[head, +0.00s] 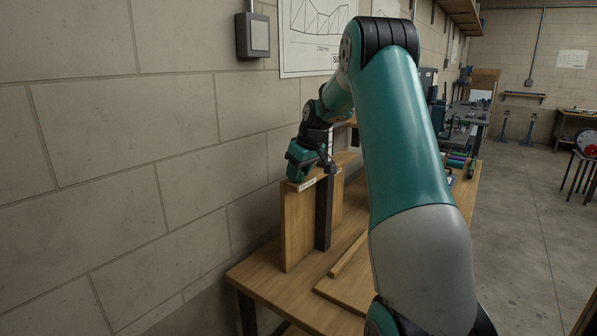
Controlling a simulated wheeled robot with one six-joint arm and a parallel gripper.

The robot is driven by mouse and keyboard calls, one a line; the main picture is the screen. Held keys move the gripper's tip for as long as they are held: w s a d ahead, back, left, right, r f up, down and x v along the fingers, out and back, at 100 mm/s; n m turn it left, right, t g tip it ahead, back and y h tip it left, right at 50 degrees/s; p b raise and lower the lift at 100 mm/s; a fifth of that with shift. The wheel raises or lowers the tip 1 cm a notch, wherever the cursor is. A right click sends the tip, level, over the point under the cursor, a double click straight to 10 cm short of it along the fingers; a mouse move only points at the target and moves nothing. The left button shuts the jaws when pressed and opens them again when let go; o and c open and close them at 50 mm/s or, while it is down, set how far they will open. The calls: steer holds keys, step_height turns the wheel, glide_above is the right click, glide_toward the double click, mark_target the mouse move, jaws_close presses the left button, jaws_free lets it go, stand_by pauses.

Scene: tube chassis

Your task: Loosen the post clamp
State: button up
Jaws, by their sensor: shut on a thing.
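A dark upright post (323,212) stands against a wooden upright panel (297,228) on the bench at the left wall. My gripper (322,162) is at the top of the post, at the end of my teal arm. It is shut on a small part of the post clamp there. The clamp is mostly hidden behind my gripper and wrist, and its lever or screw cannot be made out.
The wooden bench (262,278) carries loose flat boards (345,292) in front of the post. A block wall (150,190) stands close on the left. My arm hides much of the bench's right side. Open concrete floor (520,230) lies to the right.

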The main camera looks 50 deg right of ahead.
steer(key=o, duration=0.9)
steer(key=v, duration=1.7)
steer(key=shift+r+b, duration=0.25)
steer(key=shift+b, duration=0.05)
